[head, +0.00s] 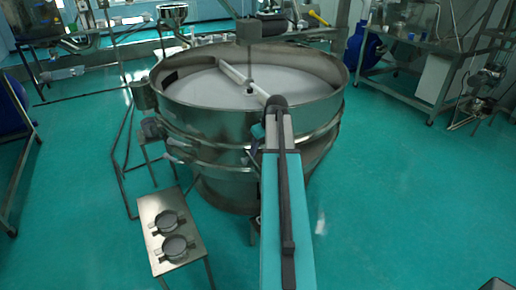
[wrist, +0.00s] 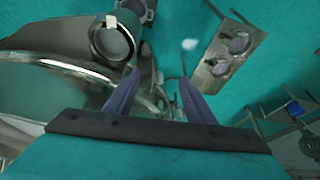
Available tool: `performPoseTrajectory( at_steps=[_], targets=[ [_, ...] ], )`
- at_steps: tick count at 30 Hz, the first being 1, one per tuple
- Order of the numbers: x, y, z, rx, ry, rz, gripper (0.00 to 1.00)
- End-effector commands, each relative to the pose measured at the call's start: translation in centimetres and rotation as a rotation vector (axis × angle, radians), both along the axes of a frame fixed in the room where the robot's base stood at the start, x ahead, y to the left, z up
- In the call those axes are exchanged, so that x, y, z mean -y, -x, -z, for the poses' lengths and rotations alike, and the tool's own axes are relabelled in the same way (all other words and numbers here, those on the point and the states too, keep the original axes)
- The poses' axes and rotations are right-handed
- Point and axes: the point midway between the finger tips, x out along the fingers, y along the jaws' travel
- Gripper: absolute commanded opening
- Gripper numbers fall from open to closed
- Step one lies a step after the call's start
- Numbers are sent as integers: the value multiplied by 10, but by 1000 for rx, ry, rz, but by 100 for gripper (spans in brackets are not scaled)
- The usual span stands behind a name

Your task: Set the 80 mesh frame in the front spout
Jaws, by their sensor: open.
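Two round grey mesh frames lie on a small steel stand, one at the back (head: 167,222) and one at the front (head: 175,247). They also show in the wrist view, one (wrist: 235,43) above the other (wrist: 218,66). No mesh number is legible, so I cannot tell which is 80 mesh. A steel spout (wrist: 99,45) at the sieve's side shows a round grey opening and a small pale tag. I cannot tell whether it is the front spout. My gripper (wrist: 158,76) is open and empty, apart from spout and frames; my arm mostly hides it in the head view.
The large round steel sieve (head: 190,115) fills the middle of the head view. The small stand (head: 191,266) is at its front left. A steel bench (head: 400,92) stands at the back right.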

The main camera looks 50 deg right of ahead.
Motion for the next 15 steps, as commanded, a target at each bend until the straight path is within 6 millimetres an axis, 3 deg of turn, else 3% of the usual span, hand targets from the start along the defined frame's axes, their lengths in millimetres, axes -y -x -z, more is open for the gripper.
performPoseTrajectory(
  at_steps=[6, 15],
  targets=[
    [-14, -9, -5, -1, 0, -7, 50],
    [-16, -11, -6, -2, 0, -7, 50]
  ],
)
